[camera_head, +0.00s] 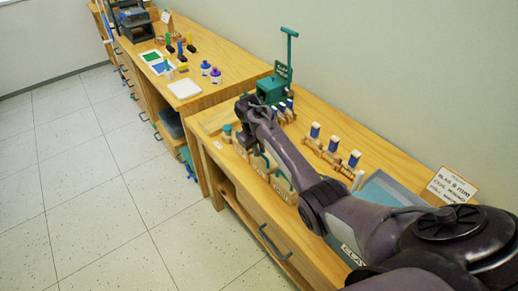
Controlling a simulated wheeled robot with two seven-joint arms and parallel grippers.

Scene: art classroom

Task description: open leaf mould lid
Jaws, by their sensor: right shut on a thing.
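My right arm reaches in from the lower right. Its gripper (245,143) points down at the left end of a row of small wooden moulds with teal handles on the near bench. It is shut on what appears to be the lid of the leftmost wooden mould (240,151). The hand and wrist hide most of that lid, so I cannot tell how far it is raised. The neighbouring moulds (281,187) stand to the right along the bench front; their labels are too small to read. My left gripper is not in view.
A teal press (270,88) with a tall handle stands behind the gripper. A teal-topped jar (227,129) is left of it. Several blue-and-white stamps (333,144) stand along the back. A grey-blue tray (378,190) lies right, partly under my arm. The floor (100,190) is clear.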

